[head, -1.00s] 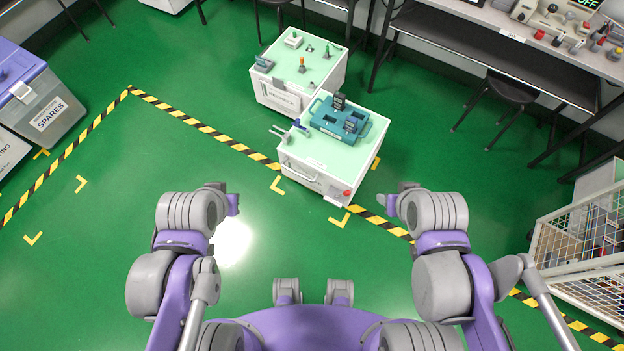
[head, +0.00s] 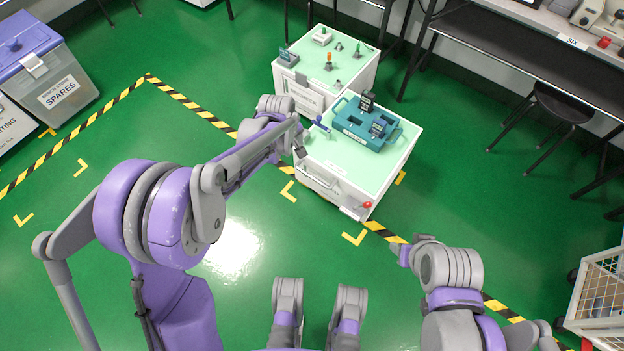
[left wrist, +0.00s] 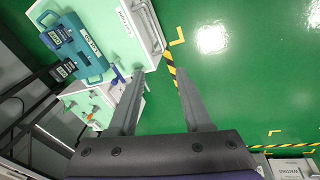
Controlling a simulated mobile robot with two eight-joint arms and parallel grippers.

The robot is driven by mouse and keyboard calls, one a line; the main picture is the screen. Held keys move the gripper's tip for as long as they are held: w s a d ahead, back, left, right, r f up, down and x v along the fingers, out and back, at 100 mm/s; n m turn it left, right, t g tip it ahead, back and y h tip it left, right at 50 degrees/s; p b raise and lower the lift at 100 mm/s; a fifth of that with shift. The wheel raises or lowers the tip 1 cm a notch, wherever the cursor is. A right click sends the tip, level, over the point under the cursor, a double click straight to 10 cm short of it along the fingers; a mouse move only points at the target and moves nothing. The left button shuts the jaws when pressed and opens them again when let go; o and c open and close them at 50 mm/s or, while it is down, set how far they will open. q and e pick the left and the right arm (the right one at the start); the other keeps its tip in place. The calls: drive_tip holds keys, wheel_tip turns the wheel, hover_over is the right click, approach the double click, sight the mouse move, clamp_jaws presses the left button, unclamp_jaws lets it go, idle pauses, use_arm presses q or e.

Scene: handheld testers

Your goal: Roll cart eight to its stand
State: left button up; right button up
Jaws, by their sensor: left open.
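A white cart (head: 350,185) with a mint top stands in the middle of the head view, with yellow corner marks on the floor around it. A pale bar handle (head: 322,181) is on its front face, and a red knob (head: 367,205) is at the lower corner. A teal case (head: 365,124) with dark handheld testers lies on top; it also shows in the left wrist view (left wrist: 85,45). I cannot read the cart's number. My left gripper (head: 301,152) is by the cart's left edge; its fingers (left wrist: 156,88) are apart and empty. My right gripper (head: 404,254) is away from the cart; its jaws are unclear.
A second mint-topped cart (head: 283,75) stands behind the first. Black and yellow tape (head: 190,104) crosses the floor. More yellow corner marks (head: 80,168) lie on clear green floor at left. A spares bin (head: 70,88), a stool (head: 555,105) and a wire cage (head: 600,290) stand around.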

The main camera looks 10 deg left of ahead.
sight(312, 176)
use_arm(q)
drive_tip(key=w+d+f+n+b, duration=0.1)
drive_tip(key=w+f+b, duration=0.1)
drive_tip(key=f, duration=0.8)
drive_tip(key=w+d+f+n+b, duration=0.1)
drive_tip(key=w+d+f+b, duration=0.1)
drive_tip(key=f, duration=0.9)
drive_tip(key=w+d+f+n+b, duration=0.1)
drive_tip(key=w+f+b, duration=0.3)
drive_tip(key=f, duration=0.7)
drive_tip(key=shift+w+d+f+g, duration=0.1)
drive_tip(key=shift+w+d+g, duration=0.15)
drive_tip(key=shift+g, duration=0.15)
use_arm(e)
wheel_tip(312, 176, down, 10)
drive_tip(key=w, duration=0.1)
drive_tip(key=shift+w, duration=0.2)
use_arm(q)
drive_tip(key=shift+c, duration=0.2)
use_arm(e)
drive_tip(key=shift+r, duration=0.15)
use_arm(q)
clamp_jaws()
